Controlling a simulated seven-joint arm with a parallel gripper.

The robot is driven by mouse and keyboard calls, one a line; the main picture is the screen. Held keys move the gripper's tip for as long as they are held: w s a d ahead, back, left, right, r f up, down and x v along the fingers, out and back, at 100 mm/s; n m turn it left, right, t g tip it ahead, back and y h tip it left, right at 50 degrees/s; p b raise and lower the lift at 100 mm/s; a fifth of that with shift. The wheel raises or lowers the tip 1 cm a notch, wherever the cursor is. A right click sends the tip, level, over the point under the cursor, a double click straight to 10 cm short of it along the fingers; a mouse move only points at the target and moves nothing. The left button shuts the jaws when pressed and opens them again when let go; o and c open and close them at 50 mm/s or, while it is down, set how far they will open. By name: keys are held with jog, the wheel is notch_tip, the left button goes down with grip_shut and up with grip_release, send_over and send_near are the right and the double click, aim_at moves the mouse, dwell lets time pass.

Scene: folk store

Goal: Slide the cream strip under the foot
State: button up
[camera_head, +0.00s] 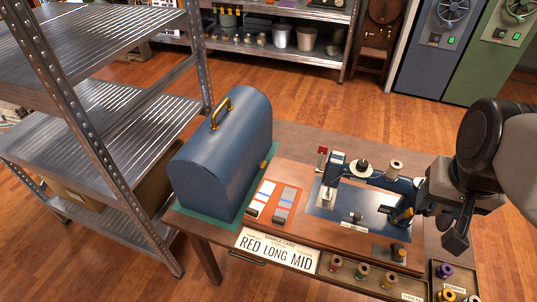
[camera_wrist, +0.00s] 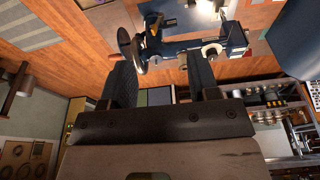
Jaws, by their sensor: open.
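Short fabric strips lie on an orange card (camera_head: 271,201) left of the sewing machine. A pale strip (camera_head: 266,188) that looks white or cream is at its upper left, and a grey strip (camera_head: 289,195) is beside it; I cannot surely tell which is the cream one. The blue sewing machine (camera_head: 375,176) stands on the wooden table, and it also shows in the wrist view (camera_wrist: 185,48). Its foot, under the head at the left end, is too small to make out. My gripper (camera_head: 440,228) is open and empty at the machine's right end; its fingers show in the wrist view (camera_wrist: 162,78).
A blue domed case (camera_head: 223,150) with a brass handle stands left of the card. A sign (camera_head: 276,251) reads "RED LONG MID" at the front edge. Several thread spools (camera_head: 362,271) stand in front of the machine. A metal shelf (camera_head: 125,110) rises at the left.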

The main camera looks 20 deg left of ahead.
jog(key=w+a+f, duration=0.4)
jog(key=w+a, duration=0.3)
jog(key=a, duration=0.2)
jog(key=g, duration=0.1)
send_near(252, 210)
jog(key=shift+a+r+m, duration=0.15)
jog(key=shift+r+m, duration=0.15)
jog(key=shift+r, duration=0.15)
jog(key=shift+f, duration=0.25)
jog(key=shift+w+f, duration=0.2)
jog(key=shift+f, duration=1.2)
jog(key=shift+w+f, duration=0.15)
jog(key=shift+f, duration=1.3)
jog(key=shift+w+f, duration=0.2)
jog(key=shift+f, duration=1.2)
jog(key=shift+f, duration=0.4)
jog(key=shift+c, duration=0.3)
